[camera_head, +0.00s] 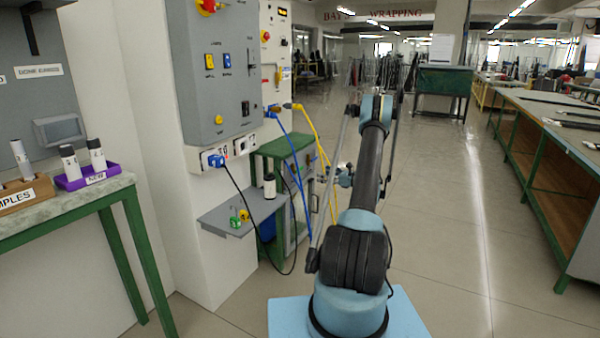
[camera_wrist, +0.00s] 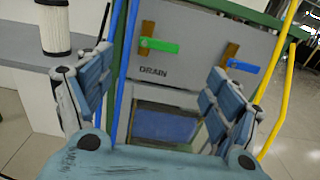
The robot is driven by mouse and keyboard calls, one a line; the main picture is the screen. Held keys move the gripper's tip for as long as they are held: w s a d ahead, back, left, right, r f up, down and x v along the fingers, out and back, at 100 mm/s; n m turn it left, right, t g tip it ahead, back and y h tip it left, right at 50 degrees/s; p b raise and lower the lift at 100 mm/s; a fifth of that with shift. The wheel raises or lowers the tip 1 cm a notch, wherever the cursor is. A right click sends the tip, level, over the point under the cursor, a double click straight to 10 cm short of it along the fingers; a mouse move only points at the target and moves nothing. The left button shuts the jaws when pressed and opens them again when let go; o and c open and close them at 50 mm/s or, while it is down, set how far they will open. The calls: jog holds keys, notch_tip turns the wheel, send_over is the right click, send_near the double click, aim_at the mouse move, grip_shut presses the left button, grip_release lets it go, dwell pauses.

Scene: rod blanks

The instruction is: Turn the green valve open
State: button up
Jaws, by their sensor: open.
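The green valve handle (camera_wrist: 160,46) is a flat lever on a brown upright fitting (camera_wrist: 146,38), on a grey panel marked DRAIN (camera_wrist: 185,73). The lever points right, close to level, across the fitting. My gripper (camera_wrist: 160,72) is open and empty, with one finger at each side of the wrist view. The lever appears between the fingers and beyond them, with no visible contact. In the head view my gripper (camera_head: 337,178) is beside the green-framed cabinet (camera_head: 272,150); the valve cannot be made out there.
A blue lever (camera_wrist: 243,66) on a similar fitting is right of the green one. A blue cable (camera_wrist: 124,75) and a yellow cable (camera_wrist: 280,85) hang in front of the panel. A white, black-topped cylinder (camera_wrist: 54,28) stands on the grey shelf (camera_wrist: 22,52) at left.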

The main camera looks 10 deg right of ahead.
aim_at(300, 168)
jog(key=x, duration=1.5)
jog(key=shift+a, duration=0.1)
jog(key=shift+c, duration=0.5)
jog(key=c, duration=1)
jog(key=shift+o, duration=0.2)
jog(key=shift+d, duration=0.2)
jog(key=shift+a, duration=0.15)
